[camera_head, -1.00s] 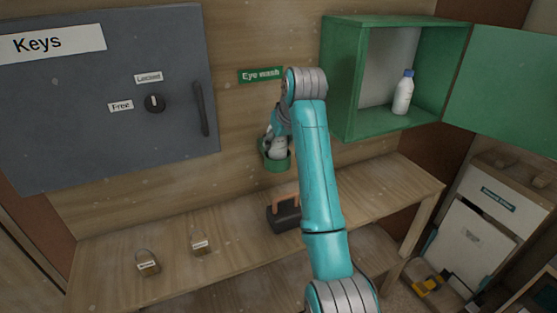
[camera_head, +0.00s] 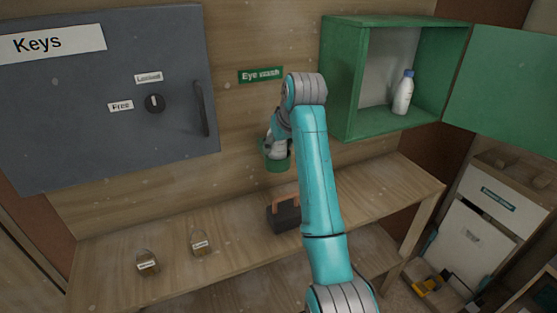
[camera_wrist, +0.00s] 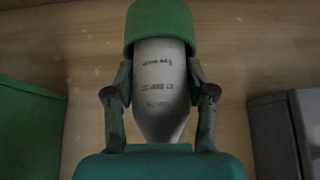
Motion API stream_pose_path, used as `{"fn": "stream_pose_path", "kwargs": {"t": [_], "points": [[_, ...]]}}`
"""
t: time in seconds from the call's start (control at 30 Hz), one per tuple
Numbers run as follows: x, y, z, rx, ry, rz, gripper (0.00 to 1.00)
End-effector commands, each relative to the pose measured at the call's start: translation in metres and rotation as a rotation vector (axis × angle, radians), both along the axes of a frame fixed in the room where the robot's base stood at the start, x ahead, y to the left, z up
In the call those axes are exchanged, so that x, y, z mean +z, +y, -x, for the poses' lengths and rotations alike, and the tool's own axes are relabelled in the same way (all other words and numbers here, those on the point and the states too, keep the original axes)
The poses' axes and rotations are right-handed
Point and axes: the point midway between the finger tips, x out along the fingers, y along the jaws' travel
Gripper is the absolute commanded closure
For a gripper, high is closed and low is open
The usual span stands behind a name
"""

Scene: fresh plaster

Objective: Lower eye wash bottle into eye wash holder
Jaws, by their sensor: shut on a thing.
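The eye wash bottle (camera_wrist: 158,95) is white with dark print, and my gripper (camera_wrist: 160,78) is shut on it, one finger on each side. The green eye wash holder (camera_wrist: 160,28) is a round cup at the bottle's far end in the wrist view. Its wall covers that end of the bottle, which appears to be inside it; how deep I cannot tell. In the head view the holder (camera_head: 277,164) is on the wooden wall below the eye wash sign (camera_head: 261,75). My arm partly hides the gripper and bottle there.
A second white bottle with a blue cap (camera_head: 403,93) stands in the open green cabinet (camera_head: 343,80) at right. The grey key cabinet (camera_head: 95,140) is at left. A dark toolbox (camera_head: 284,217) and two padlocks (camera_head: 148,264) (camera_head: 199,244) are on the bench (camera_head: 220,275) below.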

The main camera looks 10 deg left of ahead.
Motion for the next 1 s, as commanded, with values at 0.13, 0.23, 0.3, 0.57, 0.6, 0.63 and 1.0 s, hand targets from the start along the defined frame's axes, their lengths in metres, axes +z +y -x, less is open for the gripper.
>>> {"fn": "stream_pose_path", "kwargs": {"t": [0.13, 0.23, 0.3, 0.57, 0.6, 0.63, 1.0], "points": [[0.001, 0.000, 0.000, 0.000, -0.001, -0.001, 0.20], [0.001, 0.000, 0.000, 0.000, -0.001, -0.001, 0.16], [0.000, 0.000, 0.000, 0.000, -0.001, -0.001, 0.16], [0.005, -0.002, 0.002, 0.000, 0.000, 0.000, 0.16], [0.009, -0.003, 0.004, 0.000, -0.001, -0.001, 0.16], [0.012, -0.004, 0.006, -0.001, -0.002, 0.000, 0.16], [0.056, -0.020, 0.029, -0.001, -0.002, 0.000, 0.16]]}}
